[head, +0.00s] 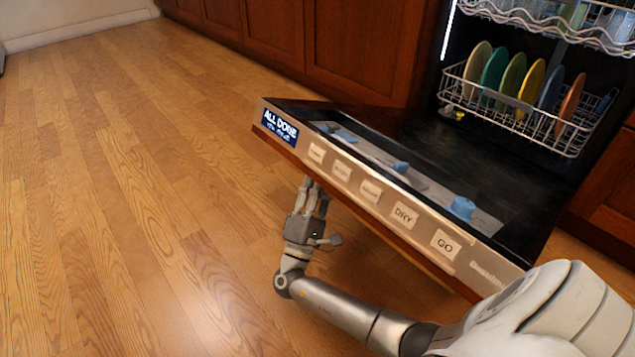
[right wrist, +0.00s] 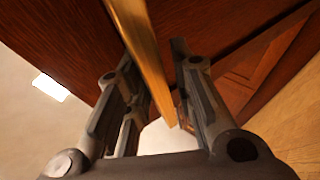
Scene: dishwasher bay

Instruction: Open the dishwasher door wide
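The dishwasher door (head: 400,200) is swung down far from the tub, its dark inner side facing up and its button edge toward me. My right gripper (head: 312,185) is at the outer, lower side of this edge, near its left end; the door hides part of its fingertips. In the right wrist view, the fingers (right wrist: 155,60) are spread apart, with a light wooden edge (right wrist: 148,50) running between or just beyond them. I cannot tell whether they touch it. My left gripper is not in view.
Inside the dishwasher, a lower rack (head: 520,122) holds several coloured plates, below an upper rack (head: 560,32). Wooden cabinets (head: 360,45) stand beside the opening. The wooden floor (head: 120,200) left of the door is clear.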

